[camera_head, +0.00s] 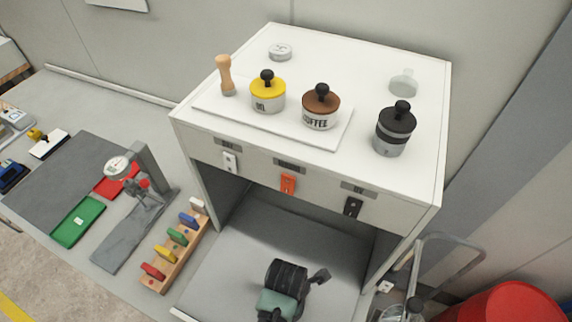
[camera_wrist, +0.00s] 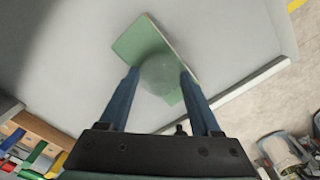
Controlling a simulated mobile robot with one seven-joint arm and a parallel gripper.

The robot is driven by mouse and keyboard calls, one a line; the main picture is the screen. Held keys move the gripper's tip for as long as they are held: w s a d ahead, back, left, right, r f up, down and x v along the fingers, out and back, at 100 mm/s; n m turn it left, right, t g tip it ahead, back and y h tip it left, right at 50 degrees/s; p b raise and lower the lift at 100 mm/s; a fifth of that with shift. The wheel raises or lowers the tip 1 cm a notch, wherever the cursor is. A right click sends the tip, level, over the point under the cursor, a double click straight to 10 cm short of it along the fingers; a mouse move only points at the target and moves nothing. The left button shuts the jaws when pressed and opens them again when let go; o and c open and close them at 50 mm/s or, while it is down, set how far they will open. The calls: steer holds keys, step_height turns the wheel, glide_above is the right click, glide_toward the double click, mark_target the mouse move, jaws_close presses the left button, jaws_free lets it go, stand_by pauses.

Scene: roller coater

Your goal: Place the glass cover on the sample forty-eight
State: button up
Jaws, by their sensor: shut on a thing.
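In the wrist view, my gripper (camera_wrist: 163,78) has its two blue fingers on either side of a round, translucent disc, which looks like the glass cover (camera_wrist: 158,72), and is shut on it. A pale green rectangular plate (camera_wrist: 133,42) lies under and beyond the disc on a grey surface, turned at an angle. The disc overlaps it in the picture; I cannot tell whether they touch. No number is readable, so I cannot confirm the plate as sample forty-eight. In the head view, my dark wrist is at the bottom of the open cabinet bay, and the fingertips are hidden.
The white cabinet (camera_head: 345,60) carries a yellow jar (camera_head: 267,96), a brown-lidded coffee jar (camera_head: 320,110), a black-lidded canister (camera_head: 393,133) and a clear glass piece (camera_head: 403,83). A dial gauge stand (camera_head: 150,175) and a colored-tab rack (camera_head: 172,255) stand left of the bay.

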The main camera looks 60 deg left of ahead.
steer(key=shift+f, duration=0.3)
steer(key=shift+f, duration=0.15)
steer(key=o, duration=1.4)
steer(key=shift+c, duration=0.2)
step_height(320, 180, up, 12)
steer(key=b, duration=0.1)
